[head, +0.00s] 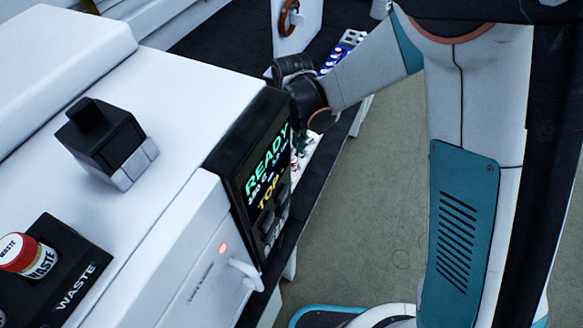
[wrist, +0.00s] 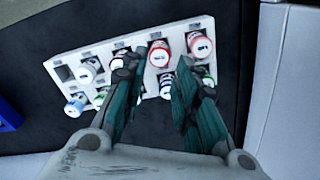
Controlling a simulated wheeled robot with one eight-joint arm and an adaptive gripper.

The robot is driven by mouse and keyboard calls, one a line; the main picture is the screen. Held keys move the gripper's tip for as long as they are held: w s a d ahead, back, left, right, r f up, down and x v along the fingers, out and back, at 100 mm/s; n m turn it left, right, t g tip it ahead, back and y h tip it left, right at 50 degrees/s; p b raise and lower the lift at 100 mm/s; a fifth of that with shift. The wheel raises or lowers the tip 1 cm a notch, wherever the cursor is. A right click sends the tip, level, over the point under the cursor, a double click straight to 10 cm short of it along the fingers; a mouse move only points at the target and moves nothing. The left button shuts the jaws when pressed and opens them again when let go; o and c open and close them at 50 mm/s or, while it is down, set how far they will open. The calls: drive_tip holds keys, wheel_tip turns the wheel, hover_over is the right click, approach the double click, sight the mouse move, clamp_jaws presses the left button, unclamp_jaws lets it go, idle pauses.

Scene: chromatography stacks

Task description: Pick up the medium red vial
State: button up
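In the wrist view, a white rack (wrist: 75,62) holds several small vials with white tops and coloured rims. A red-rimmed vial (wrist: 159,53) stands in the upper row, between my fingertips as seen from the wrist. Another red-rimmed vial (wrist: 199,44) is at the right end of that row. A third reddish one (wrist: 119,59) is partly hidden by my left finger. I cannot tell which is the medium one. My gripper (wrist: 157,66) is open over the rack, with nothing between its fingers.
A white machine (head: 150,75) with a READY display (head: 262,165) stands close beside my arm. On it are a black block (head: 100,130) and a red-capped WASTE vial (head: 38,256) in a black holder. Dark bench surface surrounds the rack. A blue object (wrist: 8,115) lies at far left.

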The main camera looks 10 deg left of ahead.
drive_tip(key=shift+d+f+b, duration=0.1)
drive_tip(key=shift+f+b, duration=1.25)
drive_tip(key=shift+f, duration=1.85)
drive_tip(key=c, duration=0.7)
